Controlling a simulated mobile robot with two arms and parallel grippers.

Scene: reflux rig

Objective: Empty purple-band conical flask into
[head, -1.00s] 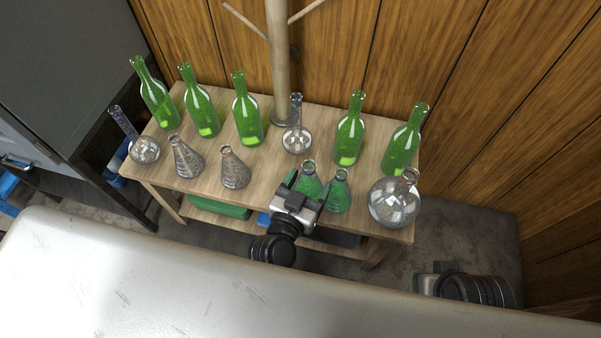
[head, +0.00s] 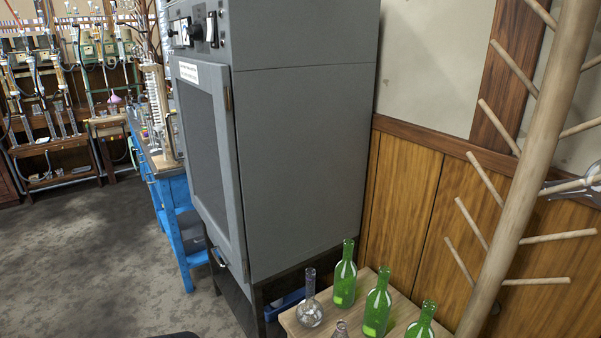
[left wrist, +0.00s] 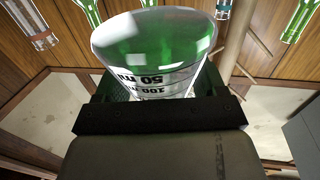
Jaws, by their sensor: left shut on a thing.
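My left gripper (left wrist: 153,88) is shut on a glass flask (left wrist: 150,48) in the left wrist view. The flask looks green and has white bands with dark graduation marks, which appear upside down. No purple band shows on it, and its lower part is hidden behind the gripper. Neither gripper can be made out in the head view. A round-bottom flask with a long neck (head: 310,312) stands on the wooden table (head: 293,322). The top of a conical flask (head: 340,329) shows beside it at the bottom edge.
Green bottles (head: 344,280) stand on the table. A wooden peg stand (head: 520,190) rises at right. A grey cabinet (head: 300,140) stands behind the table. At far left are a blue bench (head: 170,215), glassware racks (head: 65,100) and a small purple vessel (head: 114,99). The floor at left is clear.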

